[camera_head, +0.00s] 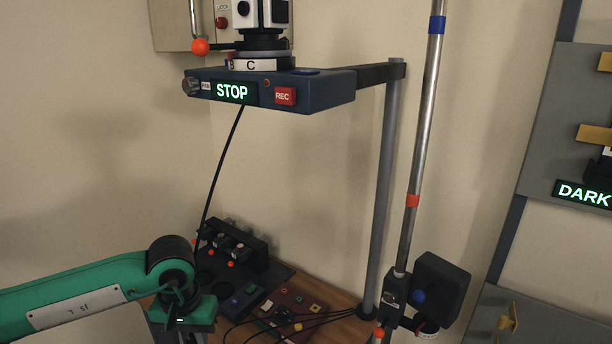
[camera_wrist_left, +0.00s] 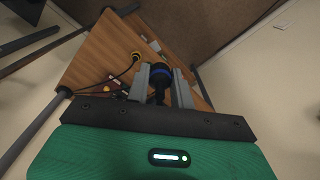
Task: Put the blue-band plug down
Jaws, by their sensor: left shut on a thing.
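My left gripper (camera_wrist_left: 161,88) points down over the wooden table in the left wrist view. Its two grey fingers are shut on the blue-band plug (camera_wrist_left: 158,71), a dark piece with a blue ring. In the head view my green left arm comes in from the left, and its wrist is at the lower left beside the table. The fingers and the plug cannot be made out there. My right gripper is in neither view.
The wooden table (camera_head: 338,327) holds a black rack (camera_head: 235,245), several small coloured parts and black cables. A dark shelf (camera_head: 325,88) with a STOP display stands above it. A metal pole (camera_head: 424,120) with coloured bands and a black box (camera_head: 441,286) rises at the right.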

